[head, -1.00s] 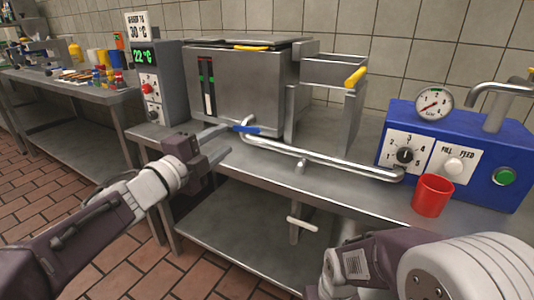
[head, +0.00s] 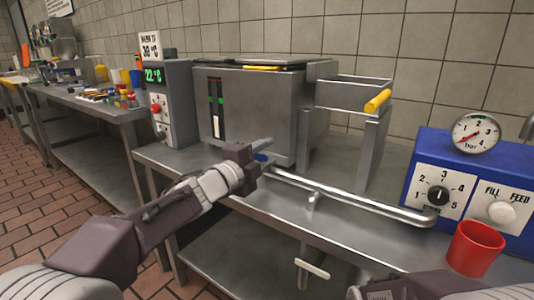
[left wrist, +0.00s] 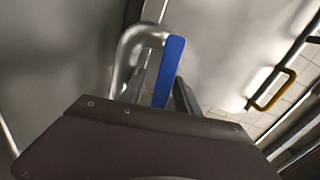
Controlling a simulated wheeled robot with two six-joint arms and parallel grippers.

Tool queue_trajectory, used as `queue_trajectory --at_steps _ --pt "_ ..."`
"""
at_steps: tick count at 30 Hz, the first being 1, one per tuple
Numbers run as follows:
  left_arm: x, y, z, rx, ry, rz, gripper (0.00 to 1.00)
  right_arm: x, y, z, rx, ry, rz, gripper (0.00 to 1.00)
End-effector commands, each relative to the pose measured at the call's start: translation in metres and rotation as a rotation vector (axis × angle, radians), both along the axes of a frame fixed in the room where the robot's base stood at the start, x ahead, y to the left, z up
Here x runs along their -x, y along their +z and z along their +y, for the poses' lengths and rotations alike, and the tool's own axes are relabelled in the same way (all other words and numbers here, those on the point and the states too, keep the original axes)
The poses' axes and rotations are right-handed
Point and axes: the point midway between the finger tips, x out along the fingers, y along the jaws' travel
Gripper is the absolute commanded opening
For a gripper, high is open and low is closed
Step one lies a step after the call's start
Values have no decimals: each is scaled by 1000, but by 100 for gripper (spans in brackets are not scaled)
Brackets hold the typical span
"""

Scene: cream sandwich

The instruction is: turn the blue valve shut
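The blue valve handle (left wrist: 168,72) is a flat bar by the bend of a steel pipe in the left wrist view. In the head view only a bit of the blue handle (head: 261,158) shows, the rest hidden by my left gripper (head: 265,153). My left gripper is open at the handle, below the front of the steel vat (head: 245,105). In the left wrist view its two fingers (left wrist: 160,95) lie on either side of the handle's near end. I cannot tell whether they touch it. My right arm shows at the bottom right, its fingers out of frame.
The steel pipe (head: 345,198) runs right along the counter to a blue machine (head: 425,160) with dials. A red cup (head: 475,248) stands before it. A grey control box (head: 172,105) stands left of the vat. A white bar (head: 312,270) sticks out below the counter.

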Motion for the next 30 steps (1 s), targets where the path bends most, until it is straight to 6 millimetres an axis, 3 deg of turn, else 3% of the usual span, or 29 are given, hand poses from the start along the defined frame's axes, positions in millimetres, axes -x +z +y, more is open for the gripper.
queue_trajectory --at_steps 7,12,30 --pt "-1 0 -1 0 0 0 38 0 0 0 0 0 0 38" --pt "-1 0 -1 0 0 0 0 0 0 0 0 0 0 38" --pt "-1 -1 -1 0 0 1 0 0 0 0 0 0 0 38"
